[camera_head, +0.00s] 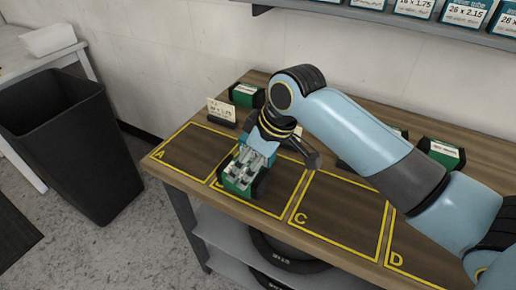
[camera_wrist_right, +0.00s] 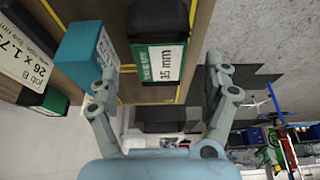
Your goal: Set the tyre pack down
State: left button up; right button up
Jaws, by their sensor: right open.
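A tyre pack (camera_head: 239,179), dark with a green and white label, stands on the workbench in the second yellow-outlined bay (camera_head: 280,197), between bays A and C, near the front edge. Its label reads "35 mm" in the wrist view (camera_wrist_right: 160,60). My right gripper (camera_head: 240,170) is just above and at the pack. In the wrist view its open fingers (camera_wrist_right: 160,80) are spread to either side of the pack, with gaps showing. The arm hides part of the bay. My left gripper is not in view.
Bays A (camera_head: 182,152), C (camera_head: 340,215) and D (camera_head: 425,255) look empty where visible. Green packs (camera_head: 246,95) stand along the back, with a card (camera_head: 221,110) before one. A black bin (camera_head: 75,145) stands left.

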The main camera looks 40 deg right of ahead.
jog(key=v, duration=0.5)
jog(key=shift+s+r, duration=0.2)
jog(key=shift+r, duration=0.1)
